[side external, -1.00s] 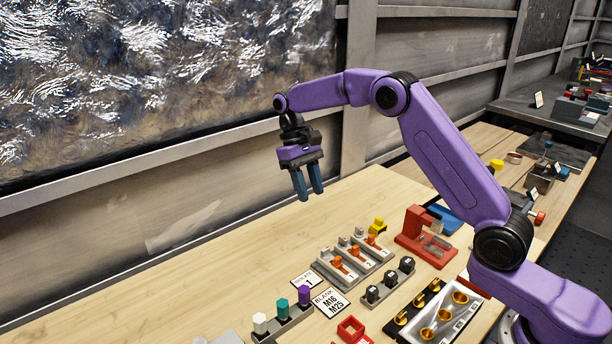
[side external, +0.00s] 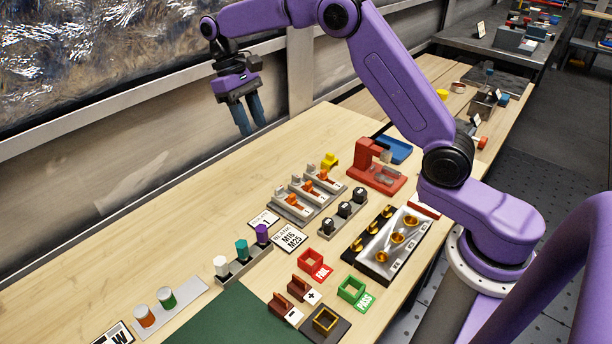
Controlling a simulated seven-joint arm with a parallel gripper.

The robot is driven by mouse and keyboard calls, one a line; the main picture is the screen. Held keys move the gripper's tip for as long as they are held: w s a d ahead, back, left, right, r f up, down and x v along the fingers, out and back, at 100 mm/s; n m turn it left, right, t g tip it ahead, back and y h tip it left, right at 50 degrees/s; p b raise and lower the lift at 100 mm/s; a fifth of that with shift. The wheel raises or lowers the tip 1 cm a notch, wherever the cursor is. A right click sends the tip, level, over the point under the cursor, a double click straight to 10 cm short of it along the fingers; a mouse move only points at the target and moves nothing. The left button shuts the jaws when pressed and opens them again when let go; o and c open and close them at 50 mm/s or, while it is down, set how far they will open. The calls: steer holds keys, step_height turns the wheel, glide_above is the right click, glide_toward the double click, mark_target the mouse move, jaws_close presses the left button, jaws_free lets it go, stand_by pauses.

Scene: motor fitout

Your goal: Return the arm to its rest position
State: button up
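My gripper (side external: 250,117) hangs in the air at the upper left in the side external view, pointing down above the back edge of the wooden table (side external: 120,280). Its two blue fingers are apart with a gap between them, and nothing shows between them. My purple arm reaches from its base at the right, up and over to the left. The gripper is well clear of the parts on the table.
Below and right stand a grey rack with orange pieces (side external: 300,204), a red press-like fixture (side external: 376,178), a tray with brass cups (side external: 385,248), a red FAIL box (side external: 313,262) and a green PASS box (side external: 353,291). The table's back left is clear.

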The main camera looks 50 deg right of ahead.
steer(key=s+a+r+n+t, duration=0.1)
steer(key=s+a+n, duration=0.15)
steer(key=s, duration=0.55)
steer(key=s+a+r+n+t, duration=0.1)
steer(key=s+a+n, duration=0.15)
steer(key=s, duration=0.55)
steer(key=s+d+f+n+t, duration=0.1)
steer(key=s+d+f+n, duration=0.1)
steer(key=s, duration=0.8)
steer(key=s+d+f+n+t, duration=0.1)
steer(key=s+d+n, duration=0.3)
steer(key=s, duration=0.6)
steer(key=shift+d+f+y, duration=0.4)
steer(key=shift+d+f, duration=0.1)
steer(key=shift+d, duration=0.45)
steer(key=shift+s, duration=0.1)
